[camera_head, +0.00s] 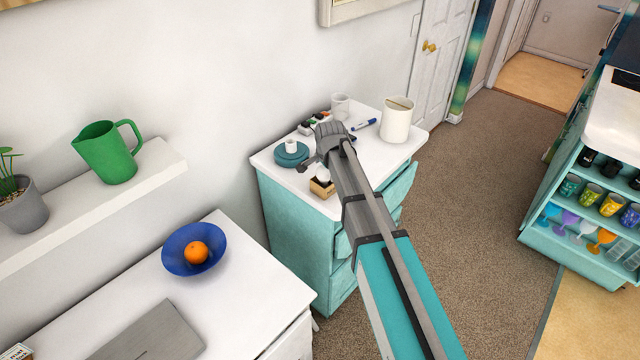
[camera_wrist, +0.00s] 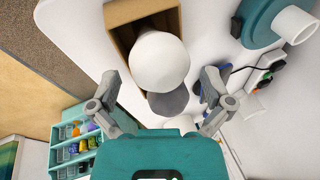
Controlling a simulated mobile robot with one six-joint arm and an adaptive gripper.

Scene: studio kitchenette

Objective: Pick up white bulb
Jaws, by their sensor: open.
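The white bulb (camera_wrist: 160,62) shows round and large in the wrist view, at the mouth of a small brown cardboard box (camera_wrist: 117,32). In the head view the bulb (camera_head: 323,174) sits on top of the box (camera_head: 320,190), near the front edge of the teal dresser's white top. The bulb's lower part is hidden by the box. My gripper (camera_wrist: 160,82) is open and empty, with one finger to each side of the bulb's near side in the wrist view. I see no finger touching it. In the head view my gripper (camera_head: 317,148) is above the dresser, close to the bulb.
A power strip (camera_head: 314,123), a glass (camera_head: 340,106), a blue marker (camera_head: 363,125) and a white canister (camera_head: 396,120) are farther back on the dresser (camera_head: 265,158).

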